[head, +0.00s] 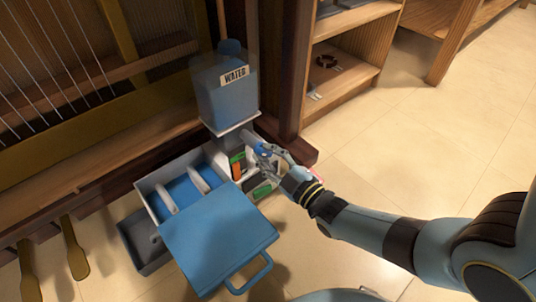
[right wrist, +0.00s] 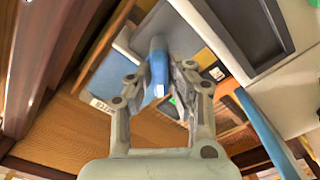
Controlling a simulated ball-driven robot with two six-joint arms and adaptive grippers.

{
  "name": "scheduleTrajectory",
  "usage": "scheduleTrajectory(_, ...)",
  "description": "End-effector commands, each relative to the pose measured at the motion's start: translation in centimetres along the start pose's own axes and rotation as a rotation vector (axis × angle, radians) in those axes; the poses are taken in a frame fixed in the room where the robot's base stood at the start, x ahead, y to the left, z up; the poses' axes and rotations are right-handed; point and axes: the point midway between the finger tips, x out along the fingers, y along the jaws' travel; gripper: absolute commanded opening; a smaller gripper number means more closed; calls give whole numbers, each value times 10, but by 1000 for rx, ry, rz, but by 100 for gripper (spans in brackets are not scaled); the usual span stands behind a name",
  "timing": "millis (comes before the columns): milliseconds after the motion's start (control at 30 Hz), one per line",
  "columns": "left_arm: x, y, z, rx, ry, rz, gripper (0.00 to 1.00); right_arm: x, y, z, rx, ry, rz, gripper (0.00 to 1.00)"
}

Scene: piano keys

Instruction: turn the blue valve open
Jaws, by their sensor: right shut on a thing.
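The blue valve (head: 251,139) sits just below the blue tank labelled WATER (head: 212,100). My right gripper (head: 265,152) has its fingers at the valve, partly covering it. In the right wrist view a blue lever-like piece of the valve (right wrist: 158,66) lies between the two fingers of my right gripper (right wrist: 158,84). The gripper is shut on it. How far the valve is turned cannot be told. My left gripper is not in view.
An open box with a blue lid (head: 215,235) and handle stands below the tank. A grey tray (head: 143,245) lies at its left. Wooden shelves (head: 345,85) stand behind to the right. The tiled floor (head: 420,150) at the right is mostly clear.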

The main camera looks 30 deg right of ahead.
Motion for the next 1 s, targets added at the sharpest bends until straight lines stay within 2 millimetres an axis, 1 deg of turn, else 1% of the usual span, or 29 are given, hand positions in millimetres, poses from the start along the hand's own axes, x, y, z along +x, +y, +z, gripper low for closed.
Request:
scheduleTrajectory(267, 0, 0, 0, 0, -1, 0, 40, -1, -1, 0, -127, -1, -1, 0)
scheduleTrajectory(700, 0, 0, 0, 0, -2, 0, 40, -1, -1, 0, -497, -1, -2, 0)
scheduleTrajectory(1000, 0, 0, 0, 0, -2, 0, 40, -1, -2, 1, -693, -1, -3, 0)
